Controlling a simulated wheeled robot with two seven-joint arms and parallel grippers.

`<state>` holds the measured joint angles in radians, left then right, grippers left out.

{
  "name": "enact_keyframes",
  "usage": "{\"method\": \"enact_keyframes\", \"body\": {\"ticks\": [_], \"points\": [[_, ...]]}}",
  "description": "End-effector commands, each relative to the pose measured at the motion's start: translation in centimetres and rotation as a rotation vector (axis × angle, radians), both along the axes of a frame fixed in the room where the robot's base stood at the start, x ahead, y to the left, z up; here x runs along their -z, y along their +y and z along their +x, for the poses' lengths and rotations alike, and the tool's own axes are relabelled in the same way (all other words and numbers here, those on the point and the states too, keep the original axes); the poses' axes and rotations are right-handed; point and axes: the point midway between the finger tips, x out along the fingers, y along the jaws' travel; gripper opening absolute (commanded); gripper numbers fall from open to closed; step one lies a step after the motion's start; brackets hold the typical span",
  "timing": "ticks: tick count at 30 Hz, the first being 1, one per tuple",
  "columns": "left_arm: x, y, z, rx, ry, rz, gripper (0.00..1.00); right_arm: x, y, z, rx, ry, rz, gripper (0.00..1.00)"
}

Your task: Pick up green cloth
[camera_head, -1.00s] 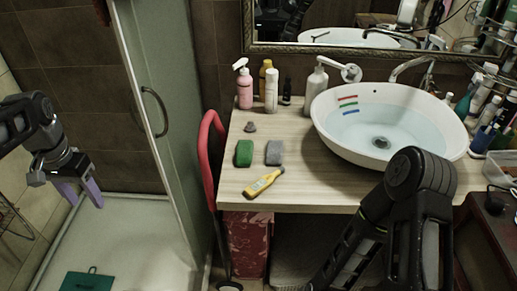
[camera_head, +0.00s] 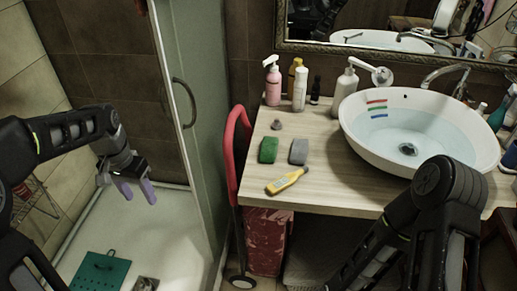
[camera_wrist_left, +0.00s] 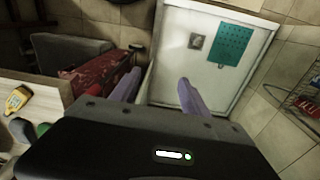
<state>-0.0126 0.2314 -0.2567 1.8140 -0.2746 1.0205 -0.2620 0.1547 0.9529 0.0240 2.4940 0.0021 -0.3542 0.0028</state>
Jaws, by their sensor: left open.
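A small green block-like piece (camera_head: 268,150), which may be the green cloth, lies on the wooden counter left of the basin, beside a similar grey piece (camera_head: 299,151). A green patch (camera_wrist_left: 43,129) shows at the left edge of the left wrist view. A flat teal-green sheet with holes (camera_head: 101,271) lies on the shower floor; it also shows in the left wrist view (camera_wrist_left: 231,44). My left gripper (camera_head: 138,192), with purple fingers, is open and empty above the shower tray, left of the counter and apart from both. My right gripper is out of view; only its arm shows.
The glass shower door (camera_head: 190,110) with its handle and a red curved frame (camera_head: 233,150) stand between my left gripper and the counter. A yellow bottle (camera_head: 287,181) lies near the counter's front edge. Several bottles stand behind. The white basin (camera_head: 350,140) holds water.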

Motion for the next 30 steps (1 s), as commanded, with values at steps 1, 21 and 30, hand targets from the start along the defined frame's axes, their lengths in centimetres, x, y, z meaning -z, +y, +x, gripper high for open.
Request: {"method": "enact_keyframes", "body": {"ticks": [1,21,30], "points": [[3.8,-2.3,-0.1,0.009,0.014,-0.026,0.54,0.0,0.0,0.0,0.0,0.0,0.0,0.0],[29.6,-25.7,-20.1,-0.304,0.041,-0.329,0.54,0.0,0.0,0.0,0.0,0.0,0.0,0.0],[29.6,-25.7,-20.0,-0.305,0.038,-0.329,0.46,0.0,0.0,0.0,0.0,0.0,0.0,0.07]]}}
